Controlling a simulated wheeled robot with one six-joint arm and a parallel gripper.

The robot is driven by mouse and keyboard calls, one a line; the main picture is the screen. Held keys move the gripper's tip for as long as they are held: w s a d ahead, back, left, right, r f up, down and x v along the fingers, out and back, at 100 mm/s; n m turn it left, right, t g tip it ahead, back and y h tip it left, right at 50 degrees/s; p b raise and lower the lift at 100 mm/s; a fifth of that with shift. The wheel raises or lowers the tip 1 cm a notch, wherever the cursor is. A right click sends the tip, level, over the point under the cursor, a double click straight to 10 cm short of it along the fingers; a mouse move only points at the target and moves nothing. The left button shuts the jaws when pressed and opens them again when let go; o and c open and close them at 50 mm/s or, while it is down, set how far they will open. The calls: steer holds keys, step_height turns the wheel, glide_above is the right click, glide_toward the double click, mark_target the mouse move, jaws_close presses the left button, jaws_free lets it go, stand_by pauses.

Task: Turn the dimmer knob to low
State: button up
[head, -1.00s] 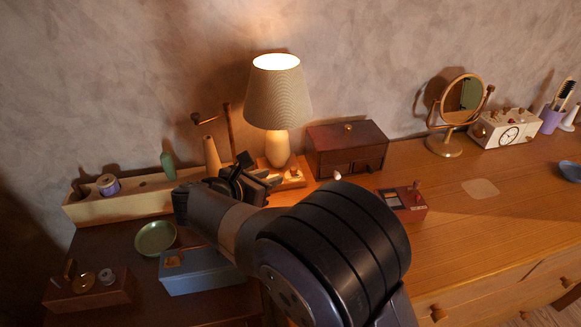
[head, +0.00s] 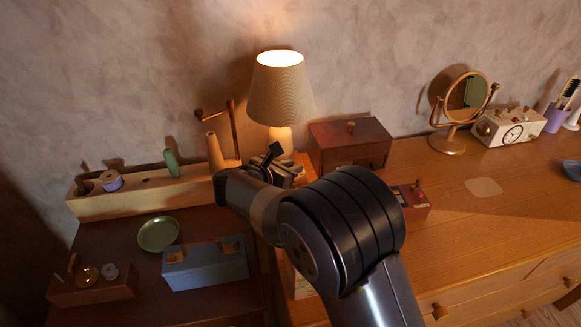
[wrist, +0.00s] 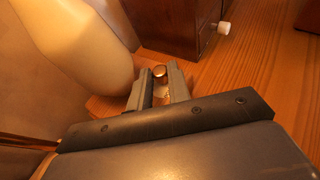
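The lit table lamp (head: 280,90) stands at the back of the dresser, and its pale body (wrist: 80,40) fills the left of the wrist view. Its wooden base (wrist: 104,106) is largely hidden behind my gripper in the head view. A small round copper-coloured knob (wrist: 159,70) shows on the base in the wrist view, with a pale patch beside it. My gripper (wrist: 161,78) is open, its two fingers apart with the knob showing between their tips. I cannot tell whether either finger touches it. In the head view my gripper (head: 284,166) is just in front of the lamp.
A dark red-brown box (head: 350,143) with a drawer stands right of the lamp; its white knob (wrist: 223,28) shows in the wrist view. A long wooden tray (head: 140,198) lies left. A small red box (head: 412,199) stands right of my arm.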

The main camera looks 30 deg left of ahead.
jaws_close()
steer(key=shift+f+b, duration=0.1)
steer(key=shift+b, duration=0.3)
steer(key=shift+d+f+n+y+b, duration=0.1)
steer(key=shift+d+n+y+b, duration=0.1)
steer(key=shift+n+y+b, duration=0.75)
steer(key=shift+d+r+n+y+b, duration=0.2)
steer(key=shift+n+y+b, duration=0.35)
steer(key=shift+y+b, duration=0.4)
steer(key=shift+a, duration=0.1)
steer(key=shift+o, duration=1.4)
jaws_free()
steer(key=shift+s, duration=0.1)
